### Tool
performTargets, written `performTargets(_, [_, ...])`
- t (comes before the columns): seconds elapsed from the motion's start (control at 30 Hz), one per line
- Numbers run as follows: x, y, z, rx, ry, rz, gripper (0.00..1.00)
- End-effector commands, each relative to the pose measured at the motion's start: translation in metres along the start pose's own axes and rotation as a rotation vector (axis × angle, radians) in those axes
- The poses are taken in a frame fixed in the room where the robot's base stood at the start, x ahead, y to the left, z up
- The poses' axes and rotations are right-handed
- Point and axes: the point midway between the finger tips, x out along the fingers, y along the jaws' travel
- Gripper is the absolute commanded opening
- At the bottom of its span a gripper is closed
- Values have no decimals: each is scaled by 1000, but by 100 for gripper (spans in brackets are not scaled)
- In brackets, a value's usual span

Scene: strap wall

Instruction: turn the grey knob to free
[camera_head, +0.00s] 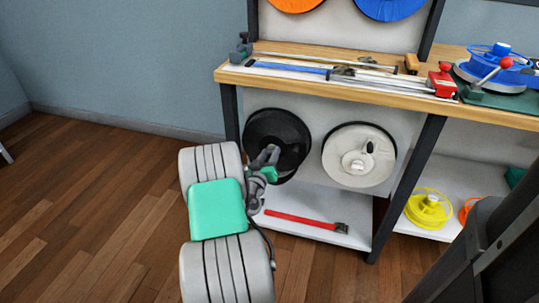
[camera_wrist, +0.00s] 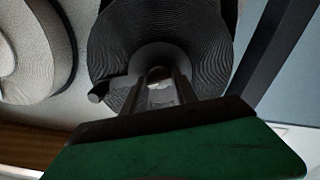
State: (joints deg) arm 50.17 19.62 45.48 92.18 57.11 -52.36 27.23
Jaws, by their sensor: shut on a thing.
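The grey knob (camera_wrist: 159,74) sits at the centre of the black reel (camera_wrist: 118,32), as far as the dark wrist view shows. My gripper (camera_wrist: 160,90) is shut on it, with a finger on either side. In the head view the black reel (camera_head: 268,128) hangs on the white panel under the bench, and my gripper (camera_head: 270,155) reaches its lower middle. The knob is hidden there behind my gripper. Any marks for its settings cannot be made out. A short dark handle (camera_wrist: 98,93) sticks out left of the hub in the wrist view.
A white reel (camera_head: 338,160) with a small crank hangs to the right. A red strap (camera_head: 300,219) lies on the low shelf (camera_head: 350,238) below. Dark bench legs (camera_head: 408,180) stand at both sides. The wooden bench top (camera_head: 300,82) is above. Floor at left is clear.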

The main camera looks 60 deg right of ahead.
Motion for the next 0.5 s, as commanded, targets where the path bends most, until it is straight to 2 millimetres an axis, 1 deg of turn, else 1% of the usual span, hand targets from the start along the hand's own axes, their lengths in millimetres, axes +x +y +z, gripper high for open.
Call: performTargets(0.5, [0, 1, -1, -492, -1, 0, 0])
